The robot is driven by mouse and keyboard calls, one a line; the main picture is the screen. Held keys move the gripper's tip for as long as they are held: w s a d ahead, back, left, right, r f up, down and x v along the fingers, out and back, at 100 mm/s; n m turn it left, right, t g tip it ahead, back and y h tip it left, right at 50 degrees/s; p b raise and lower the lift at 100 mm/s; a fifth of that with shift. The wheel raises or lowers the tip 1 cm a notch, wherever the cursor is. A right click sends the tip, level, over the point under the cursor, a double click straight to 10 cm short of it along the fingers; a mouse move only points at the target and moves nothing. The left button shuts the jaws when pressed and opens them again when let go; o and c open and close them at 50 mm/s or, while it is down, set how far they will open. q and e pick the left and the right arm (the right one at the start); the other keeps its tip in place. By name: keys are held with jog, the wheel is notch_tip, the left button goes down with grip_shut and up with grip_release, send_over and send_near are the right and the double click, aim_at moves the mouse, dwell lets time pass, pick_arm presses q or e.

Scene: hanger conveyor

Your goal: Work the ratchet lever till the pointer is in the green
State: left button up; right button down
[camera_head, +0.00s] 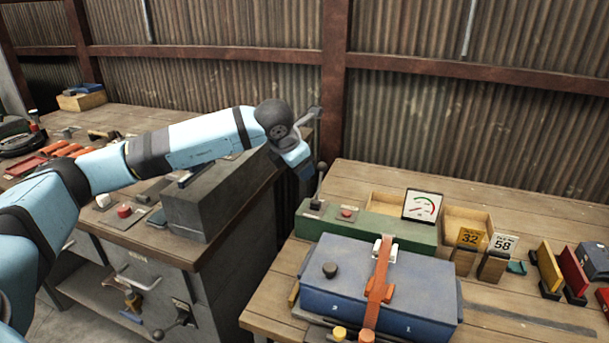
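A white dial gauge (422,205) stands at the back of a green box (385,232) on the right-hand bench. Its face has a green arc and a red arc; the pointer is too small to read surely. A thin lever with a dark round knob (322,166) stands at the box's left end. My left gripper (306,182) hangs pointing down just left of this lever. Its dark fingers are partly hidden by the wrist, and I cannot tell whether they touch the lever or are open. My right gripper is not in view.
A blue case (345,283) with an orange strap (379,275) lies in front of the green box. Number cards (503,243) and coloured plates (573,268) stand to the right. A dark grey block (205,205) sits on the left bench, under my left arm.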

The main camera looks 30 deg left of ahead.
pick_arm(q)
jog(key=shift+v, duration=1.6)
